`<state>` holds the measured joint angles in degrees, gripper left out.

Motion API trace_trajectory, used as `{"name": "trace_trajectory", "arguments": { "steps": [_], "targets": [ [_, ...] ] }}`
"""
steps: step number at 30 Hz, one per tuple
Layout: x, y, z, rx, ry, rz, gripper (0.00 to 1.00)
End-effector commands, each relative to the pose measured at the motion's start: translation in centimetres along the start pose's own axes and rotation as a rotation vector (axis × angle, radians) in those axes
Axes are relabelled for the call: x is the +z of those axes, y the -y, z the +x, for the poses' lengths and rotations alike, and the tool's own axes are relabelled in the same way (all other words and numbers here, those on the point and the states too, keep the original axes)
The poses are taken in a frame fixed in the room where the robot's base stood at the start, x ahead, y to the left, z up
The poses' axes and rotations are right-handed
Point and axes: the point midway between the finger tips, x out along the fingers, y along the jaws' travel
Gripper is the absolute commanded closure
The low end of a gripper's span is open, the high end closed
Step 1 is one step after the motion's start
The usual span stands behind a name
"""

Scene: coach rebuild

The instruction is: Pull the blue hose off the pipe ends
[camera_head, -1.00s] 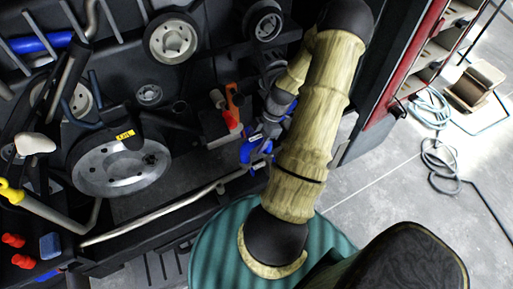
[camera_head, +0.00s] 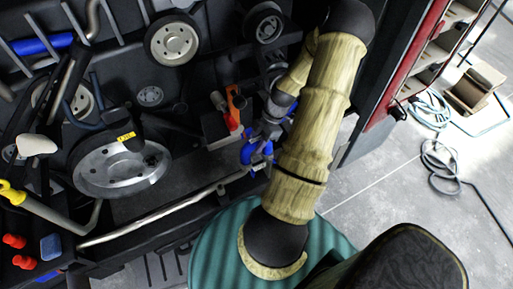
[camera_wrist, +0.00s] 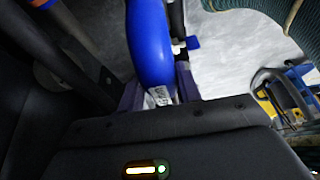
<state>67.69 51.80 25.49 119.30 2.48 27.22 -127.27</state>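A blue hose (camera_wrist: 150,45) fills the gap between the two dark fingers of my gripper (camera_wrist: 160,92) in the wrist view. The fingers lie close on either side of it, and my gripper looks shut on it. In the head view the blue hose (camera_head: 257,152) shows curved beside my gripper (camera_head: 262,138), near the end of a pale metal pipe (camera_head: 165,210). My arm partly hides this spot, so I cannot tell whether the hose is still on a pipe end.
Another blue hose piece (camera_head: 40,44) sits at upper left. A large pulley (camera_head: 122,168) and smaller ones fill the dark engine bay. An orange and red tool (camera_head: 234,105) is close left of my gripper. Open floor (camera_head: 375,185) lies right, with a coiled cable (camera_head: 440,160).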

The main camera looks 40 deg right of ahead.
Motion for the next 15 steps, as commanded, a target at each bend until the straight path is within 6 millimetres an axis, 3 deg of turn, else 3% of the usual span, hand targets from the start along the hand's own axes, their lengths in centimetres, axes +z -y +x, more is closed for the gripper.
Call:
{"name": "trace_trajectory", "arguments": {
  "steps": [15],
  "targets": [
    [-1.0, 0.0, -2.0, -0.001, 0.000, -0.003, 0.99]
  ]
}}
